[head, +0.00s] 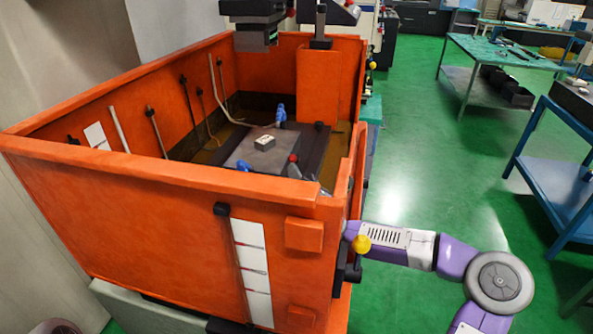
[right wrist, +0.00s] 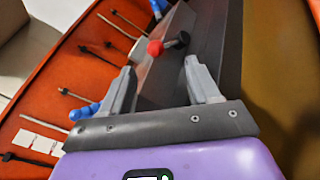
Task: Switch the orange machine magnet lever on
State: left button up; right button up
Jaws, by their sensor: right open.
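The orange machine (head: 135,210) is a large open tank with a dark grey block (head: 245,152) inside. A lever with a red ball knob is at the block's near right side; the red knob (head: 293,158) is small in the head view. In the right wrist view the red knob (right wrist: 155,47) and its short black arm lie just ahead of my fingertips. My right gripper (head: 308,178) reaches over the tank's right wall, partly hidden by it. The right wrist view shows the gripper (right wrist: 159,67) open and empty, its fingers apart, not visibly touching the knob. My left gripper is out of view.
Blue handles (head: 281,113) and a small pale block (head: 265,142) are on or by the grey block. A dark machine head (head: 258,35) hangs above the tank.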

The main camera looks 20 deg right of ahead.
aim_at(294, 158)
jog(key=w, duration=0.7)
jog(key=shift+w+d, duration=0.15)
grip_shut()
